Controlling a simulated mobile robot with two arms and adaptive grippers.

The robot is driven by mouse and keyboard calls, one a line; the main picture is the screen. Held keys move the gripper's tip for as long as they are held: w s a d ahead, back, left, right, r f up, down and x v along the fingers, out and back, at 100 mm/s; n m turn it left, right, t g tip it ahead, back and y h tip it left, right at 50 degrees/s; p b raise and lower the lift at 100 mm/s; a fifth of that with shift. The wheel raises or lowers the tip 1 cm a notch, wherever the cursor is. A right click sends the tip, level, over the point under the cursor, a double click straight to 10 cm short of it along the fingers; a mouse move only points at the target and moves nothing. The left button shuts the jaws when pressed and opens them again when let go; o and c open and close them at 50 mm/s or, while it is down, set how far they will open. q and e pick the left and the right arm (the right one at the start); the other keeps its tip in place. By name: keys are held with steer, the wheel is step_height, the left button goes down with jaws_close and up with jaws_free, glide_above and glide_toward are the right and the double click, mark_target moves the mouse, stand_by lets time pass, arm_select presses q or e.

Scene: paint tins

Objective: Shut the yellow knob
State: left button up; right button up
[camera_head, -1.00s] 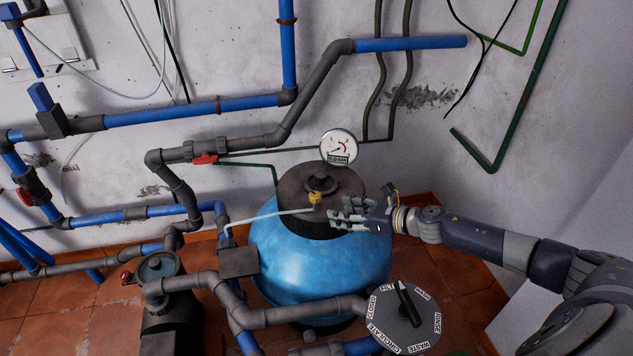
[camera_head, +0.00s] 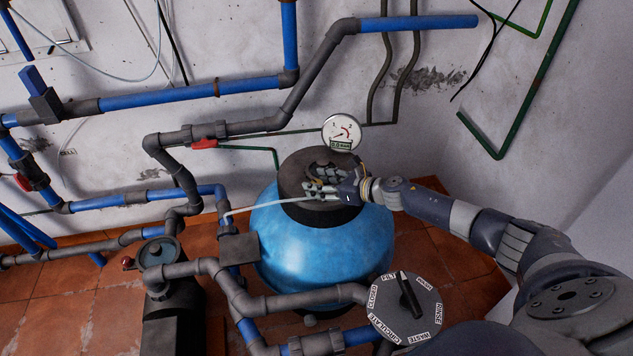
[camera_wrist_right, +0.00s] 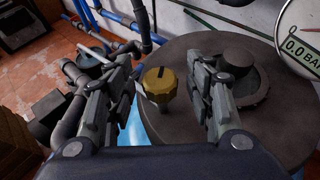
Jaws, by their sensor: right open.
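The yellow knob (camera_wrist_right: 159,84) shows in the right wrist view, on top of the blue tank's dark lid (camera_wrist_right: 180,55). It has a dark slot across its top. My right gripper (camera_wrist_right: 158,88) is open, with one finger on each side of the knob; I cannot tell whether either finger touches it. In the head view my right gripper (camera_head: 312,188) is over the lid and hides the knob. The blue tank (camera_head: 325,245) stands below it. My left gripper is not in view.
A pressure gauge (camera_head: 341,132) stands just behind the lid. A white tube (camera_head: 262,207) runs left from the lid. A dial valve (camera_head: 404,308) stands in front of the tank, and pipes with a red-handled valve (camera_head: 204,143) run along the wall.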

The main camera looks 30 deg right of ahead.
steer(key=shift+w+a+f, duration=0.25)
steer(key=shift+w+a, duration=0.05)
steer(key=shift+w, duration=0.25)
steer(key=shift+c, duration=0.5)
steer(key=c, duration=1)
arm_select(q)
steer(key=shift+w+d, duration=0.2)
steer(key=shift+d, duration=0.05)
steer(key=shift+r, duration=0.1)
